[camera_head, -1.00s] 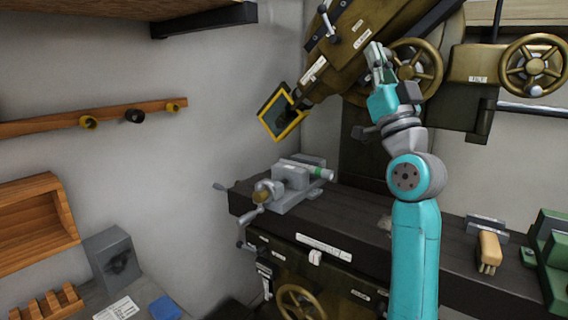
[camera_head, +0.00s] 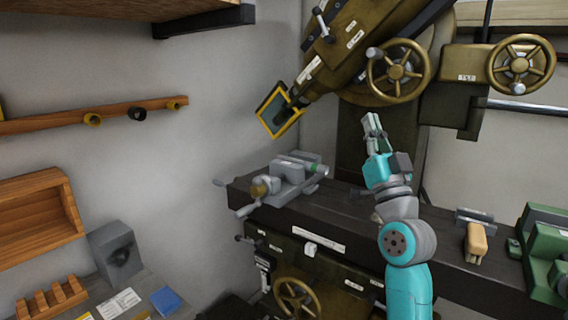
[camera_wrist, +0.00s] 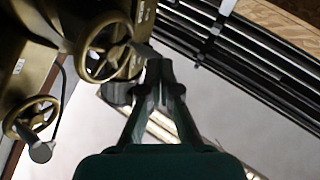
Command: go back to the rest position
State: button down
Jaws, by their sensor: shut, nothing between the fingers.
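My gripper (camera_head: 371,124) points up in the head view, in front of the brown milling machine's column (camera_head: 365,150). Its fingers are together with nothing between them. In the wrist view my gripper (camera_wrist: 167,80) also shows, with its fingertips close together and empty. My teal arm rises from the lower right of the head view, in front of the machine table (camera_head: 350,215).
A grey vise (camera_head: 290,180) with a green-marked part stands on the table's left end. A yellow-framed guard (camera_head: 279,111) hangs above it. Handwheels (camera_head: 398,71) sit above my gripper. A tan-handled brush (camera_head: 476,242) and a green machine (camera_head: 545,250) are at right.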

jog(key=s+f+m+g+h, duration=0.1)
jog(key=s+f, duration=0.3)
jog(key=f, duration=0.7)
jog(key=s+d+f+g+h, duration=0.1)
jog(key=s+f+g+h, duration=0.15)
jog(key=f, duration=0.75)
jog(key=s+f+m+h, duration=0.1)
jog(key=s+f, duration=0.3)
jog(key=f, duration=0.7)
jog(key=s+f+g, duration=0.3)
jog(key=s+f, duration=1)
jog(key=s, duration=0.1)
jog(key=s+f+n+g, duration=0.1)
jog(key=s+f+g, duration=0.1)
jog(key=s, duration=1.3)
jog(key=s+f+n+g, duration=0.1)
jog(key=s+f+g, duration=0.2)
jog(key=s, duration=1.3)
jog(key=shift+f+h, duration=0.2)
jog(key=shift+h, duration=0.15)
